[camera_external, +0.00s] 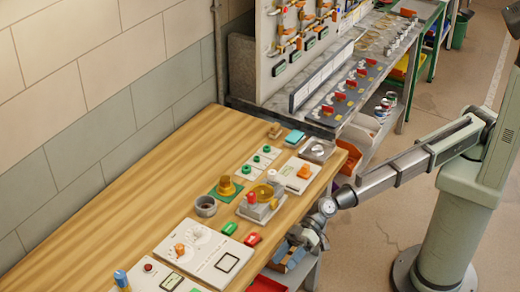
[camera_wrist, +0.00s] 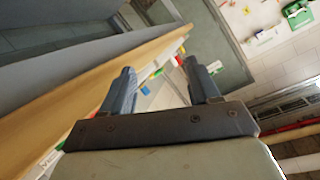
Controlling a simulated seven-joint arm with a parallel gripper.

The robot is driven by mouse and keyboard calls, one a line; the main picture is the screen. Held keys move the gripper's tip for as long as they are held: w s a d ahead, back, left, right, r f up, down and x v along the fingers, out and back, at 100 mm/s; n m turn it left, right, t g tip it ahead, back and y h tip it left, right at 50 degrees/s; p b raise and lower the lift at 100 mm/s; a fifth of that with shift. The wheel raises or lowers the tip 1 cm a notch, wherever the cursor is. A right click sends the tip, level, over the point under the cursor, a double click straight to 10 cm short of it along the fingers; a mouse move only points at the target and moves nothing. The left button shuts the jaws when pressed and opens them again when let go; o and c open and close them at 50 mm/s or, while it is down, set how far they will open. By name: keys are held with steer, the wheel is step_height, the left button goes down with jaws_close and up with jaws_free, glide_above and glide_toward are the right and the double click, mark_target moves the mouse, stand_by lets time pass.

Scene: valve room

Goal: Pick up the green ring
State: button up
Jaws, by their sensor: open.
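Several small green round pieces sit on white cards on the wooden table (camera_external: 110,190) in the external view, one of them a green piece (camera_external: 257,159) near the middle of the group. They are too small for me to tell which, if any, is the green ring. My gripper (camera_external: 305,240) is beside the table's right edge, low and apart from these pieces. In the wrist view my gripper (camera_wrist: 158,68) is open, with two blue-grey fingers spread and nothing held between them. I cannot make out a green ring in the wrist view.
On the table stand a yellow knob on a green square (camera_external: 226,188), a grey cup (camera_external: 205,206), a grey device with red and yellow parts (camera_external: 260,203) and white panels (camera_external: 205,252). Green and red blocks lie near the right edge. The table's left side is clear.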

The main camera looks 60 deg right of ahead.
steer(key=w+d+r+m+t+y, duration=0.25)
steer(key=w+r+t, duration=0.25)
steer(key=w+r, duration=0.9)
steer(key=w+d+r+m+t+h, duration=0.15)
steer(key=w+d+r+t, duration=0.25)
steer(key=w+d+r, duration=0.7)
steer(key=n+g+h, duration=0.2)
steer(key=g+h, duration=0.9)
steer(key=h, duration=0.4)
glide_above(267, 149)
steer(key=d, duration=0.1)
step_height(267, 149, down, 10)
steer(key=f, duration=0.1)
step_height(267, 149, down, 12)
steer(key=shift+w+f, duration=0.15)
steer(key=c, duration=1.1)
